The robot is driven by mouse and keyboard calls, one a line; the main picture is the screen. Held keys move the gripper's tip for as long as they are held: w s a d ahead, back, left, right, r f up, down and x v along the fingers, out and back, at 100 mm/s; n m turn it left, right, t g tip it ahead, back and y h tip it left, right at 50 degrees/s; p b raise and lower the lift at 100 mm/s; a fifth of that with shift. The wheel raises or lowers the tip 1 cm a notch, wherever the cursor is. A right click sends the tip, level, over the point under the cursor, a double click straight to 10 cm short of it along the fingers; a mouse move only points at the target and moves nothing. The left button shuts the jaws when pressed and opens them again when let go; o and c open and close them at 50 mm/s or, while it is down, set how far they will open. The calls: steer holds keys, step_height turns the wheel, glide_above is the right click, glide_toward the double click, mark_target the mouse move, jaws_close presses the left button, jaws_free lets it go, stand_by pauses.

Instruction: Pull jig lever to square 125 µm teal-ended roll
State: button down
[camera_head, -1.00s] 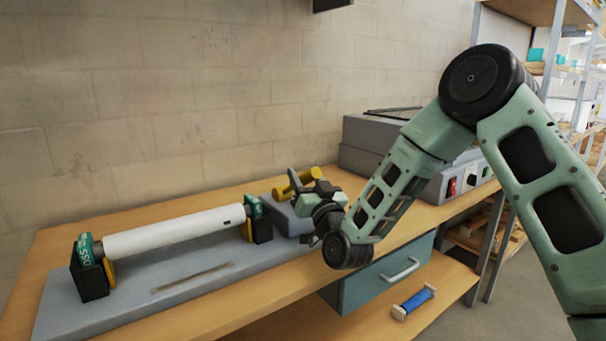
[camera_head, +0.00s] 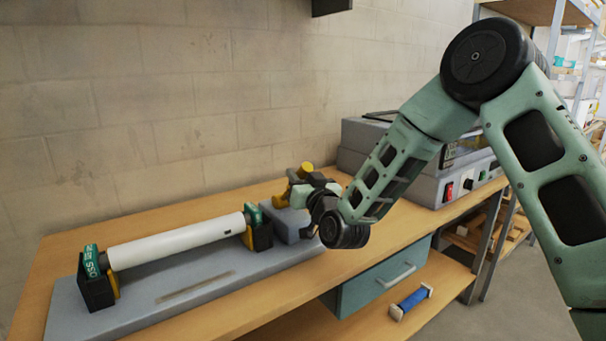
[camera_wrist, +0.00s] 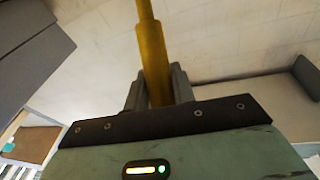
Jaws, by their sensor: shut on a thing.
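The white roll with teal ends (camera_head: 180,243) lies in the grey jig (camera_head: 215,283) on the bench, held between dark end blocks with yellow parts. The yellow jig lever (camera_head: 296,190) stands on the grey block at the jig's right end. My gripper (camera_head: 312,189) is at the lever and partly hides it. In the wrist view the yellow lever (camera_wrist: 152,50) runs between the two fingers of my gripper (camera_wrist: 158,90), which are shut on it. The lever's base is hidden in the wrist view.
A grey machine (camera_head: 425,180) with a red switch stands on the bench right of my gripper. Below the bench top are a teal drawer (camera_head: 378,290) and a blue roll (camera_head: 411,299) on the lower shelf. A wall stands behind the bench.

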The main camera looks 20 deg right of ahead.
steer(key=w+r+g+p, duration=0.1)
steer(key=p, duration=0.2)
steer(key=w+a+r+g+p, duration=0.1)
steer(key=w+g+p, duration=0.1)
steer(key=p, duration=0.1)
steer(key=w+a+r+g+p, duration=0.1)
steer(key=w+r+g+p, duration=0.1)
steer(key=p, duration=0.1)
steer(key=shift+w+r+n+h, duration=0.1)
steer(key=shift+w+n+h, duration=0.15)
steer(key=shift+n+h, duration=0.15)
steer(key=w+g+p, duration=0.1)
steer(key=w+p, duration=0.1)
steer(key=p, duration=0.1)
steer(key=w+a+g+p, duration=0.1)
steer(key=g+p, duration=0.1)
steer(key=p, duration=0.1)
steer(key=shift+w+f+h+p, duration=0.2)
steer(key=shift+w+h+p, duration=0.1)
steer(key=shift+w+p, duration=0.1)
steer(key=c, duration=1.2)
jaws_free()
steer(key=shift+w, duration=0.1)
steer(key=shift+o, duration=0.2)
